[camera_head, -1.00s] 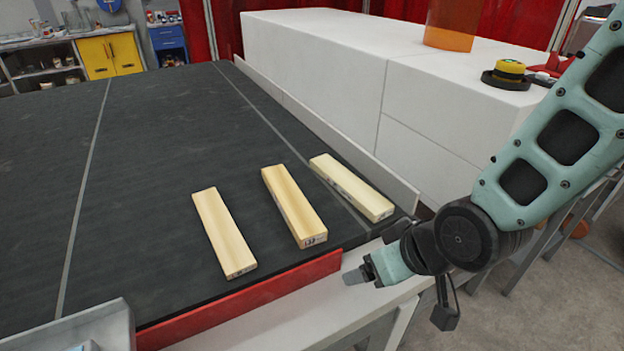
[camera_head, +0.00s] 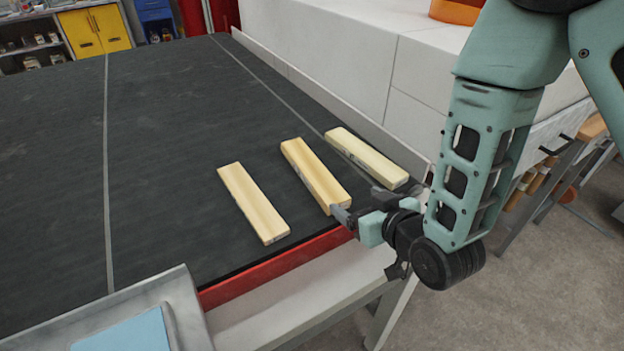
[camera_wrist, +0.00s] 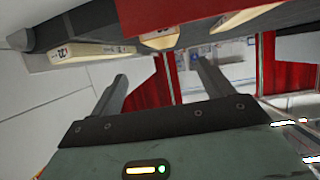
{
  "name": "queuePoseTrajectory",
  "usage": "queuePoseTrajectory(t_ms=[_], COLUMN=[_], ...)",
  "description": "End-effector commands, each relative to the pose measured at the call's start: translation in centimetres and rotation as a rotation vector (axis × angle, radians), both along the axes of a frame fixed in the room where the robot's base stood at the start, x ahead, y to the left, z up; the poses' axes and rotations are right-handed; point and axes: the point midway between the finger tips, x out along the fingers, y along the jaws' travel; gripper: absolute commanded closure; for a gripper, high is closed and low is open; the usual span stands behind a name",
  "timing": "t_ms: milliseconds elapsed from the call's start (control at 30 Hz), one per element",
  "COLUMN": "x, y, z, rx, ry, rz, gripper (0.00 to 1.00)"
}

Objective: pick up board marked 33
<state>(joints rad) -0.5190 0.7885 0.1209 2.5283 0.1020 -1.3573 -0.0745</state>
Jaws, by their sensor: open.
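Three pale wooden boards lie on the dark belt in the head view: a left board (camera_head: 254,204), a middle board (camera_head: 315,174) and a right board (camera_head: 367,158). The middle board's near end bears a label that seems to end in 33 in the earlier frame; a finger now covers it. My gripper (camera_head: 361,202) is open and empty at that near end; contact cannot be told. In the wrist view, the fingers (camera_wrist: 163,82) are spread apart below the boards. One board (camera_wrist: 85,53) shows a printed mark I cannot read surely; another board end (camera_wrist: 160,40) is beside it.
A red rail (camera_head: 270,268) runs along the belt's near edge. A white block (camera_head: 340,70) stands along the right side behind a low guard. A grey tray (camera_head: 185,300) with a blue sheet is at the lower left. The belt left of the boards is clear.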

Motion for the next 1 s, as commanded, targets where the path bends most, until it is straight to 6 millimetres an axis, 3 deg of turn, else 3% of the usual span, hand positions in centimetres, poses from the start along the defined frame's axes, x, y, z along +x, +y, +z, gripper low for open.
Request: queuePoseTrajectory(t_ms=[567, 1000], x=[1.0, 7.1], y=[0.6, 4.2], z=[-0.9, -3.2], rx=[0.002, 0.001], ry=[-0.001, 0.002], rz=[0.001, 0.001], gripper=[0.2, 0.2])
